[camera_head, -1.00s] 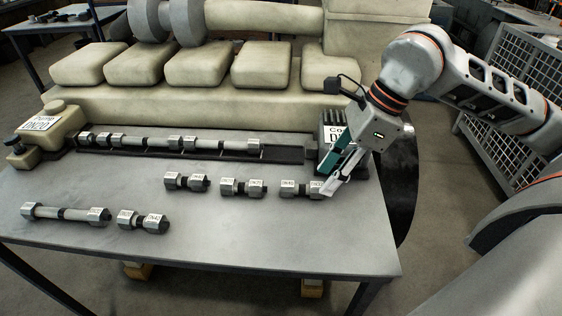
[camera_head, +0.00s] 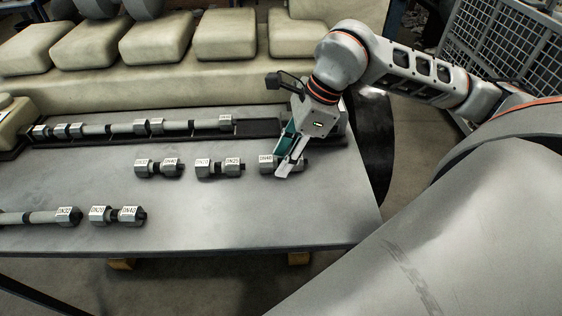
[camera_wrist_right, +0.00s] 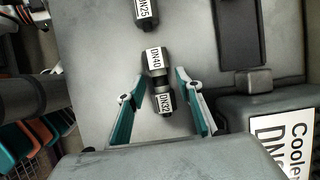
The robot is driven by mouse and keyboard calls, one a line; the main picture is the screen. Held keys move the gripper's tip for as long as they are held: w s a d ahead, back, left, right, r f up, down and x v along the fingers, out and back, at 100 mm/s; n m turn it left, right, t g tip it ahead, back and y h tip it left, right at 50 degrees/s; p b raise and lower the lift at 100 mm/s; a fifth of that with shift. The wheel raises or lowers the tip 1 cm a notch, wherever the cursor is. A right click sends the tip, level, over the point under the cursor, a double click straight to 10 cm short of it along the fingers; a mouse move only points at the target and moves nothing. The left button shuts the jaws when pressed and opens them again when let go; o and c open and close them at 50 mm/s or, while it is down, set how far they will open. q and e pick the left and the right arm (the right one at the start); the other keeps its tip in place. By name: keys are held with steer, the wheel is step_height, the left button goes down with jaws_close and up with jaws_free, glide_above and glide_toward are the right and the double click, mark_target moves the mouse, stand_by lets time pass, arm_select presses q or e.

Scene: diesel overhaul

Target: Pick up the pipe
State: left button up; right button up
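Several short grey pipe pieces with hexagonal ends and white labels lie on the grey table (camera_head: 200,225). The rightmost pipe, labelled DN40 at its left end (camera_head: 266,160), lies under my right gripper (camera_head: 286,168). In the right wrist view this pipe, labelled DN40 and DN32 (camera_wrist_right: 157,62), lies between the two spread teal fingers of the right gripper (camera_wrist_right: 162,108). There is a gap on each side. In the head view the gripper hides part of the pipe. A longer pipe (camera_head: 40,217) lies at the front left. My left gripper is not in view.
A row of joined pipes (camera_head: 110,129) lies in a dark tray (camera_head: 262,128) along the back. Two more short pipes (camera_head: 158,168) (camera_head: 218,168) lie left of the gripper. A box labelled Cooler (camera_wrist_right: 250,110) stands beside it.

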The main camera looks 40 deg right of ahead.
jaws_close()
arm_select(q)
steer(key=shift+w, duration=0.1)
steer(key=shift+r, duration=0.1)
arm_select(e)
steer(key=shift+r, duration=0.1)
